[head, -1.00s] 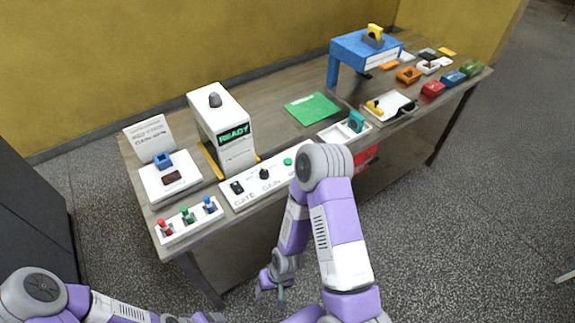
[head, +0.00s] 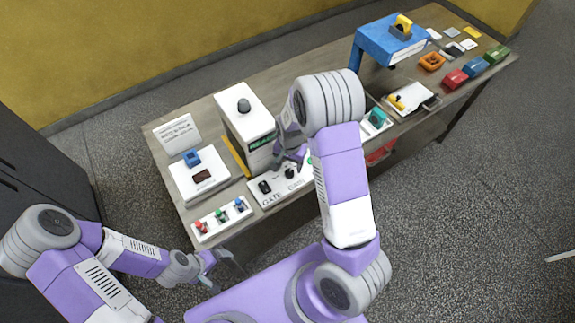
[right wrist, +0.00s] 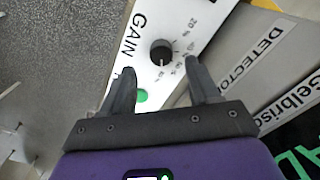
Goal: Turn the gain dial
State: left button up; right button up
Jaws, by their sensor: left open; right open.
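The gain dial (right wrist: 161,53) is a black round knob with a white pointer mark on a white panel (right wrist: 205,20), beside printed numbers and the word GAIN. In the head view the dial (head: 290,173) sits mid-panel. My right gripper (right wrist: 161,68) is open and empty, its fingertips on either side of the dial's near edge in the right wrist view; I see no contact. In the head view my right gripper (head: 292,160) is over the panel, partly behind my arm. My left gripper (head: 222,268) is open in front of the table's left end, away from the panel.
A green button (right wrist: 142,96) is next to the dial, by the left finger. A black gate knob (head: 264,187) is on the panel's other side. The white detector box (head: 243,120) stands close behind. Red, green and blue toggles (head: 221,216) lie front left.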

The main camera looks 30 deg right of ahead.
aim_at(289, 172)
jog(key=f, duration=0.5)
jog(key=shift+w, duration=0.25)
jog(key=shift+s+f, duration=0.1)
jog(key=shift+s, duration=0.15)
jog(key=shift+c, duration=1.3)
jog(key=c, duration=0.8)
